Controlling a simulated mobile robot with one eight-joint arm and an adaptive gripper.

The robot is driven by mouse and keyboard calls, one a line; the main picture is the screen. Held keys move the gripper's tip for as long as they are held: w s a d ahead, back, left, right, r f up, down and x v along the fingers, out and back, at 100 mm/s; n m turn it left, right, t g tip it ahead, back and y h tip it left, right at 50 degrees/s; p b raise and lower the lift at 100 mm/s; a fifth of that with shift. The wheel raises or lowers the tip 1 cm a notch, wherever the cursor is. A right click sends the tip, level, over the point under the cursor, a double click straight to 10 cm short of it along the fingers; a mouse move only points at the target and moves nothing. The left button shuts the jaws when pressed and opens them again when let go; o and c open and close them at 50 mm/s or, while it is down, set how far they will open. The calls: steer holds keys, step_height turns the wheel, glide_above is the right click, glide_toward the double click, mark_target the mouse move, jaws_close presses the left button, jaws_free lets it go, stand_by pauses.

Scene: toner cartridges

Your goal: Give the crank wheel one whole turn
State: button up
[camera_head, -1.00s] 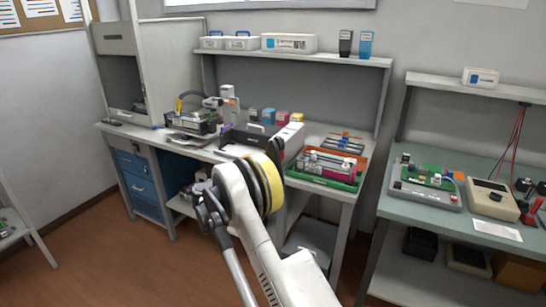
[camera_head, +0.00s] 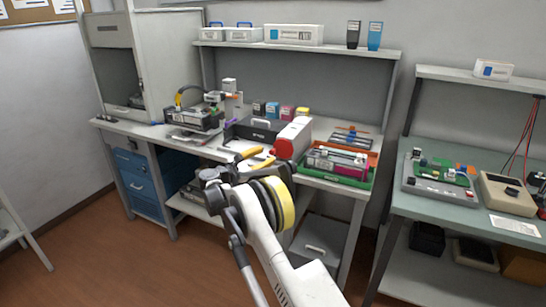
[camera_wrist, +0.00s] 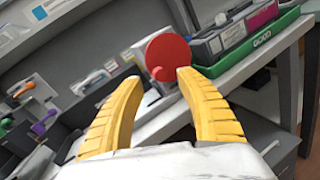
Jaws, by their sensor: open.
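The crank wheel (camera_head: 283,149) is a red disc on the near end of a white and grey housing on the workbench. In the wrist view the red wheel (camera_wrist: 168,57) shows with a small red knob (camera_wrist: 161,74) low on its face. My gripper (camera_head: 258,157) has yellow fingers and is in front of the bench, a little left of the wheel. In the wrist view my gripper (camera_wrist: 155,82) is open and empty. The wheel shows beyond the fingertips, nearer the right one. I cannot tell the exact gap to the knob.
A green tray (camera_head: 335,179) with a cartridge lies right of the wheel. A dark box (camera_head: 254,131) stands behind, with several coloured cartridges beyond it. A printer-like device (camera_head: 193,120) stands at the left. The floor before the bench (camera_head: 120,260) is clear.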

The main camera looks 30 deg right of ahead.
mark_target(272, 151)
steer(key=shift+b+x, duration=0.5)
steer(key=shift+x, duration=1.45)
jaws_close()
steer(key=shift+r, duration=0.15)
